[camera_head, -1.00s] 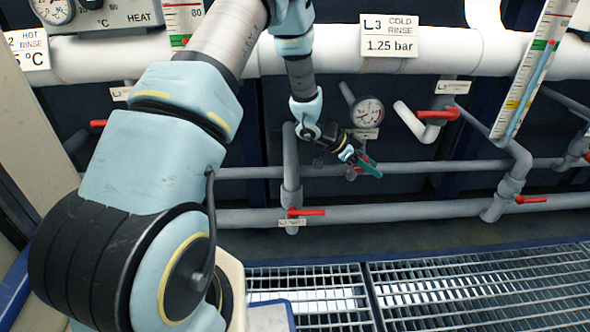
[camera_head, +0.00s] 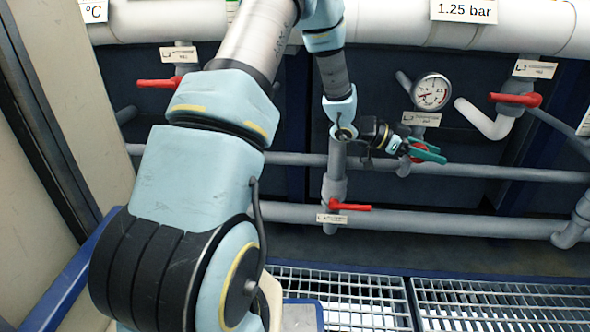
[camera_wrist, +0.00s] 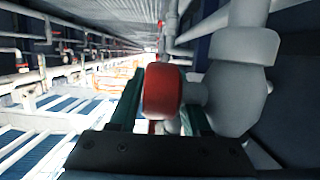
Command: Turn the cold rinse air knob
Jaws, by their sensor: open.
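The red round air knob (camera_head: 418,150) sits on a grey valve body below a pressure gauge (camera_head: 432,91). A label (camera_head: 421,118) hangs between them, too small to read. My gripper (camera_head: 428,152) is at the knob, its green fingers partly covering it. In the wrist view the red knob (camera_wrist: 163,92) is seen from its side, between my two open fingers (camera_wrist: 160,108). One finger is left of it, the other right and partly behind it. I cannot tell whether either finger touches it.
A red lever valve (camera_head: 516,99) is to the right, another (camera_head: 350,206) on the lower pipe (camera_head: 450,222), and a third (camera_head: 160,84) to the left. A grey pipe (camera_head: 500,172) runs just below my gripper. Metal grating (camera_head: 350,298) covers the floor.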

